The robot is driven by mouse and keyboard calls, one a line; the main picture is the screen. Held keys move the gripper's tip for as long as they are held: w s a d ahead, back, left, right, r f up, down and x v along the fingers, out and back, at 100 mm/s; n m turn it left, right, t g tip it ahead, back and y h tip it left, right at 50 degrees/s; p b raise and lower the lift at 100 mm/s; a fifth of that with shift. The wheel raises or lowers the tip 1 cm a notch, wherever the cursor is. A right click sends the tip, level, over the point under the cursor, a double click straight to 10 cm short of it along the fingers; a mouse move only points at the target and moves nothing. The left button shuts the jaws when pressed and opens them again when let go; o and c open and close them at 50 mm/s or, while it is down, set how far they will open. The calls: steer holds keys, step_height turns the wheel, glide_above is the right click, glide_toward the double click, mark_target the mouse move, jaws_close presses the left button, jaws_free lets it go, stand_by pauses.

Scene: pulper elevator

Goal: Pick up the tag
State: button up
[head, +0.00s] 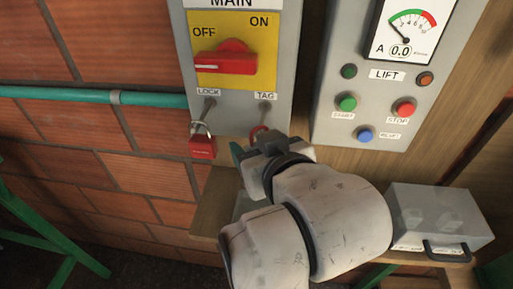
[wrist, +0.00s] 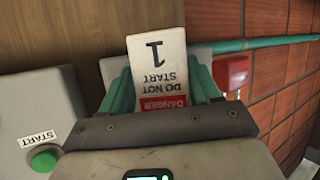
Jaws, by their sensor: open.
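The tag (wrist: 158,62) is a white card with a red DANGER band, the words DO NOT START and a 1, upside down in the wrist view. My gripper (wrist: 162,78) is open, with a green finger on each side of the tag. The card lies between the fingers; I cannot tell whether either touches it. In the head view my gripper (head: 240,150) is just below the TAG peg (head: 265,106) on the grey panel. A red bit (head: 258,132) shows under that peg; my gripper hides most of the tag there.
A red padlock (head: 202,146) hangs from the LOCK peg, left of my gripper. The red main switch (head: 226,60) is above. The lift panel (head: 385,80) with buttons is to the right. A grey box (head: 440,215) stands on the wooden shelf (head: 213,205).

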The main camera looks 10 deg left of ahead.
steer(key=shift+s, duration=0.1)
steer(key=c, duration=0.8)
steer(key=shift+r, duration=0.15)
steer(key=shift+r+p, duration=0.6)
steer(key=shift+p, duration=0.2)
steer(key=shift+r, duration=0.1)
